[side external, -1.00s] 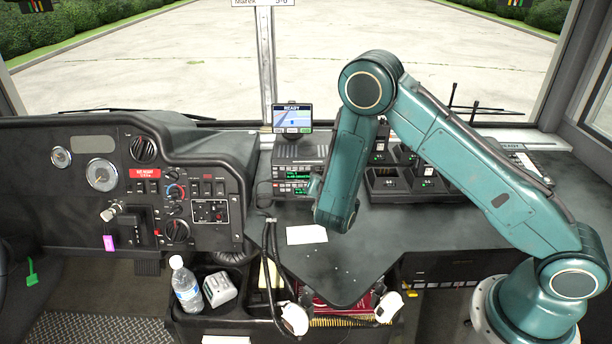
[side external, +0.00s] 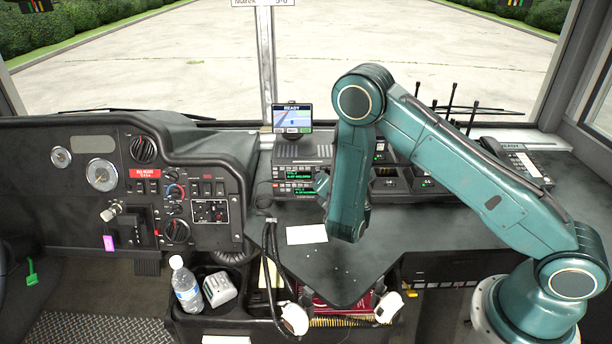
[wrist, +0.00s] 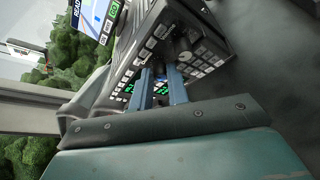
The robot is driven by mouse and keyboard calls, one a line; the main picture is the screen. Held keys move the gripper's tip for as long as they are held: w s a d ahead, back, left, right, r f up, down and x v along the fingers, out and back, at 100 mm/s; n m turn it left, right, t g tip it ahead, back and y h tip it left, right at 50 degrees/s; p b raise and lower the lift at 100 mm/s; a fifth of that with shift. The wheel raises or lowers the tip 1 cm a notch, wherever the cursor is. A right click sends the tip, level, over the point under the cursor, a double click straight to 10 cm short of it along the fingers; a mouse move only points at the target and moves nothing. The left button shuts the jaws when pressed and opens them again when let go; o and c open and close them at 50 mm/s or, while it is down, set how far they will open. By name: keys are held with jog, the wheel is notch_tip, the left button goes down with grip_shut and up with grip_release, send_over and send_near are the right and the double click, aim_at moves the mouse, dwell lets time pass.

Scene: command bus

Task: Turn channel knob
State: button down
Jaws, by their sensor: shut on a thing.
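The radio unit (side external: 288,163) is a dark stacked box with two green-lit displays, on the dash at the centre of the side view. In the wrist view the radio (wrist: 214,38) shows tilted, with rows of pale buttons and green text. My gripper (side external: 322,183) is at the right end of the radio's front in the side view, largely hidden behind my wrist link. In the wrist view the two blue fingers of my gripper (wrist: 160,72) reach to the radio's face, shut on the channel knob, which is mostly hidden between them.
A small screen reading READY (side external: 292,118) stands above the radio. Dark handheld radios in chargers (side external: 390,182) sit to the right, with a desk phone (side external: 520,158) beyond. A white paper (side external: 306,234) lies on the desk. Black cables (side external: 270,250) hang in front.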

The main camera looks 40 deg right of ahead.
jog(key=shift+m, duration=0.5)
jog(key=shift+m+t, duration=0.3)
jog(key=shift+t, duration=0.1)
jog(key=shift+d, duration=0.1)
jog(key=c, duration=1.6)
grip_release()
jog(key=shift+c, duration=0.2)
notch_tip(320, 180, up, 20)
